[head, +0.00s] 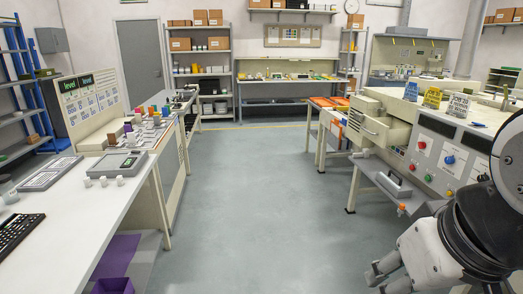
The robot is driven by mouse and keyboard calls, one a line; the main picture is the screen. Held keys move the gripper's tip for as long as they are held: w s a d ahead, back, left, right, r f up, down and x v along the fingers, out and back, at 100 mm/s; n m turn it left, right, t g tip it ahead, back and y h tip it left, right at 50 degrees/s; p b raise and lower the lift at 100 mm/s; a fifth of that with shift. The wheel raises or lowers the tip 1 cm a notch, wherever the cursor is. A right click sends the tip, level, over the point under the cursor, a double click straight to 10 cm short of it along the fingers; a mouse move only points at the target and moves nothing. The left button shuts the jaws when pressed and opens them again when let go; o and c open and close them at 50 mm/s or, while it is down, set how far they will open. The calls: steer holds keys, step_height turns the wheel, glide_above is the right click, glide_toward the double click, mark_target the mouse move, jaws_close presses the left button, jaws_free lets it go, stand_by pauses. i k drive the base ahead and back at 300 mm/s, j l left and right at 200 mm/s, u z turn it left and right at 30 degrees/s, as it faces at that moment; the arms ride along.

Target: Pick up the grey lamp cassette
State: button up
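A long grey piece with a raised handle, which looks like the grey lamp cassette (394,187), lies on a grey ledge at the front of the cream machine (425,125) on the right. Its far end sits below an open drawer. My gripper (377,277) is at the bottom right edge, nearer to me than the cassette and apart from it. Its two fingers look spread with nothing between them.
The open drawer (384,132) juts out above the ledge. An orange-topped table (328,103) stands beyond it. The left bench (75,220) holds a keyboard (18,232), grey trays and small jars. The grey floor (255,190) between is clear.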

mark_target(391, 181)
steer(key=i+j+z, duration=0.1)
steer(key=i+z, duration=0.35)
steer(key=i+j+z, duration=0.25)
steer(key=i+z, duration=0.15)
steer(key=i+j+z, duration=1.05)
steer(key=j+z, duration=0.2)
steer(key=j, duration=0.45)
steer(key=j+z, duration=0.35)
steer(key=j, duration=0.45)
steer(key=j+z, duration=0.35)
steer(key=j, duration=0.5)
steer(key=k, duration=0.05)
